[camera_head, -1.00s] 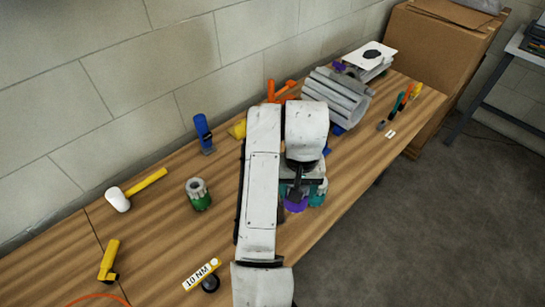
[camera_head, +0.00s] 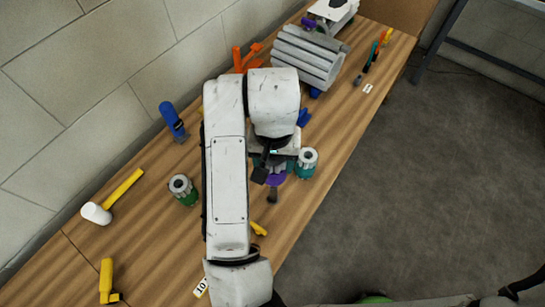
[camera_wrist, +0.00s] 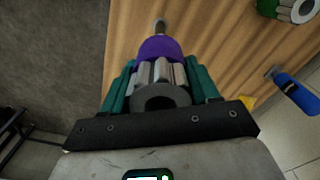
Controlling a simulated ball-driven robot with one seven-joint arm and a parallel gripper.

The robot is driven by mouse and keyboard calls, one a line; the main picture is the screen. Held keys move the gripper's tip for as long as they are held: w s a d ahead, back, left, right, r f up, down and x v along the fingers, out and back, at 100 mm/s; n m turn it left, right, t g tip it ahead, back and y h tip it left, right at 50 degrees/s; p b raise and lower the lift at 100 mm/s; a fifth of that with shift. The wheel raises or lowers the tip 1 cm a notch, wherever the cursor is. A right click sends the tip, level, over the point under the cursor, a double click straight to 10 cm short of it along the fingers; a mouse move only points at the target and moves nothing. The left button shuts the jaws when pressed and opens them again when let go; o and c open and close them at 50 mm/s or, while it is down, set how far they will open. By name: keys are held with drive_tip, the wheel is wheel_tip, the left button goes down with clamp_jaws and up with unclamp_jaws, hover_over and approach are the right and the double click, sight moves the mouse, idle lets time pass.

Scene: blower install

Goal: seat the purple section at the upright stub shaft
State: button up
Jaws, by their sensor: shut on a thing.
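My gripper (camera_wrist: 160,88) is shut on the purple section, with a teal finger on each side of its grey ribbed part. The section's purple end (camera_wrist: 160,48) points away from the wrist, and its grey ring end faces the wrist camera. In the head view the purple section (camera_head: 276,180) shows only in part under my wrist. A short grey upright post, seemingly the stub shaft (camera_head: 272,195), stands just in front of it; it also shows past the purple end in the wrist view (camera_wrist: 160,25). I cannot tell whether section and shaft touch.
A teal-based section (camera_head: 306,163) stands close right of my gripper. A green-based section (camera_head: 183,190) stands left of my arm. The right table edge is near.

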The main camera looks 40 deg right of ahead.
drive_tip(key=shift+a, duration=0.1)
drive_tip(key=b, duration=0.4)
hover_over(274, 190)
drive_tip(key=shift+w+d+f, duration=0.1)
drive_tip(key=shift+w+f, duration=0.1)
drive_tip(key=shift+f, duration=1.05)
drive_tip(key=shift+w+d+f, duration=0.1)
drive_tip(key=shift+w+f, duration=0.1)
drive_tip(key=shift+f, duration=1.05)
drive_tip(key=shift+f+b, duration=4.7)
drive_tip(key=shift+f, duration=0.75)
drive_tip(key=o, duration=1.4)
